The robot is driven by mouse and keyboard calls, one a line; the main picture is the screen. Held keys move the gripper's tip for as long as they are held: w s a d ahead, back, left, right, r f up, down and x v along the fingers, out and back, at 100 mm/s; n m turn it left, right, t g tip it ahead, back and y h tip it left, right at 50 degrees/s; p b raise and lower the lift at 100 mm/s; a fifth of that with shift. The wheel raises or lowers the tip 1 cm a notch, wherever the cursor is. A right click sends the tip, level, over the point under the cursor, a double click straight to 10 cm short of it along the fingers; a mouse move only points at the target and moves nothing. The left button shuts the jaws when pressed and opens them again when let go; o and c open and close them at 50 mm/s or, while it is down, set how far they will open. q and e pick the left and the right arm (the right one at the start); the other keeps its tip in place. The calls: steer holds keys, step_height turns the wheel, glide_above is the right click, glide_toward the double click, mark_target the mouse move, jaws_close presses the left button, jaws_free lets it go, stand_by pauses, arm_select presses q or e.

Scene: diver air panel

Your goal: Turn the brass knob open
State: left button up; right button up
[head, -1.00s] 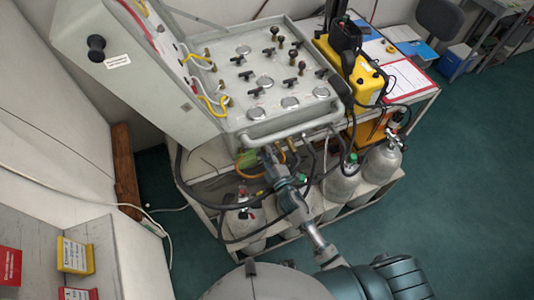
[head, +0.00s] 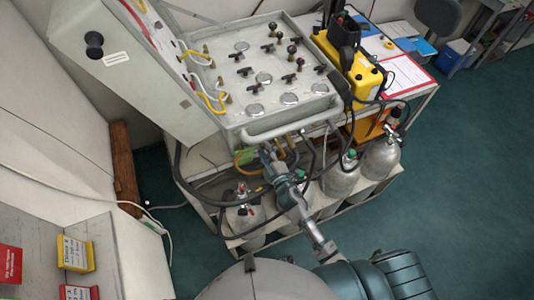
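The air panel (head: 225,112) is a light grey box with its lid raised on the left. Its face carries several black T-handles, several round gauges and a few upright knobs. Two or three of those knobs, such as one upright knob (head: 291,50), look dark with a brassy tint; I cannot tell which is the brass knob. My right gripper (head: 266,152) is below the panel's front handle bar, near the hoses and apart from the knobs. Its fingers are too small and cluttered to read. My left gripper is not in view.
A tubular handle bar (head: 290,127) runs along the panel's front edge. Grey cylinders, one at the right (head: 380,157), stand below among black hoses. A yellow case (head: 345,68) and a red-edged clipboard (head: 406,75) sit right of the panel. Green floor (head: 460,190) is clear at right.

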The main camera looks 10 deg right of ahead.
steer(key=v, duration=1.2)
steer(key=shift+a+f, duration=0.1)
steer(key=shift+f, duration=0.05)
